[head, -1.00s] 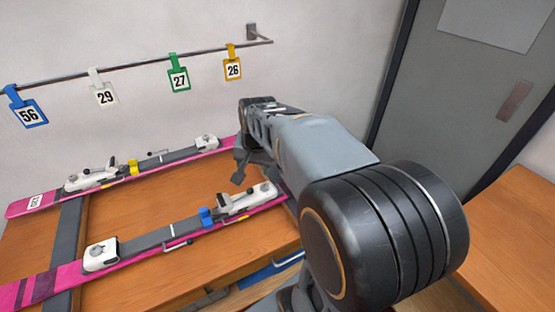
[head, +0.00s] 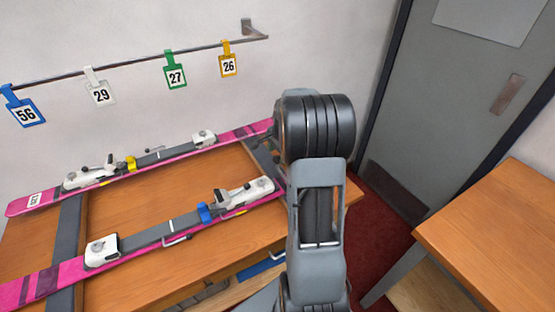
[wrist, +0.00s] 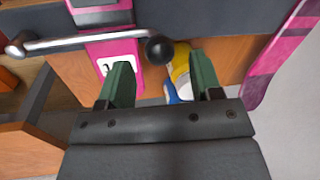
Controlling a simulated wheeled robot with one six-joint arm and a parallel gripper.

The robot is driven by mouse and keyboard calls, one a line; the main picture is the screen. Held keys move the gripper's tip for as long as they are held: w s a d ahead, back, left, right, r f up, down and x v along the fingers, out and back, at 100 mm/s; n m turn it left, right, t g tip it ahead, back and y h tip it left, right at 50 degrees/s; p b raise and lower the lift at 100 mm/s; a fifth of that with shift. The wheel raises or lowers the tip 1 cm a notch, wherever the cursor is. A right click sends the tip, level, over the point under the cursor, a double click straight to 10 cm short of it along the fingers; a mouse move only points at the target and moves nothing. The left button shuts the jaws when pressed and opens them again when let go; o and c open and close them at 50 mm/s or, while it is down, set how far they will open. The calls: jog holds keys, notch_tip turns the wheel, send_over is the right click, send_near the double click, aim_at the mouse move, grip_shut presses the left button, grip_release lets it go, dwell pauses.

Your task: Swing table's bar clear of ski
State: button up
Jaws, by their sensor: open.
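Two pink skis lie across the wooden bench, a rear ski (head: 44,196) and a front ski (head: 68,270), both with white bindings. In the wrist view a metal bar (wrist: 85,42) with a black ball knob (wrist: 160,50) on its end crosses a pink ski's end (wrist: 118,53). Another pink ski end (wrist: 273,60) is at the right. My gripper (wrist: 158,62) is open, with its green fingers either side of the knob in the picture. I cannot tell whether they touch it. In the head view my arm hides the gripper and bar.
A wall rail (head: 130,62) holds several number tags above the bench. A grey door (head: 440,110) and another wooden table (head: 495,230) stand right, with red floor (head: 385,230) between. A yellow and blue object (wrist: 181,75) shows beyond my fingers.

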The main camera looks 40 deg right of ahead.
aim_at(278, 157)
jog(key=shift+w+f, duration=0.2)
jog(key=shift+f, duration=0.85)
jog(key=shift+w+f, duration=0.2)
jog(key=shift+f, duration=0.85)
grip_shut()
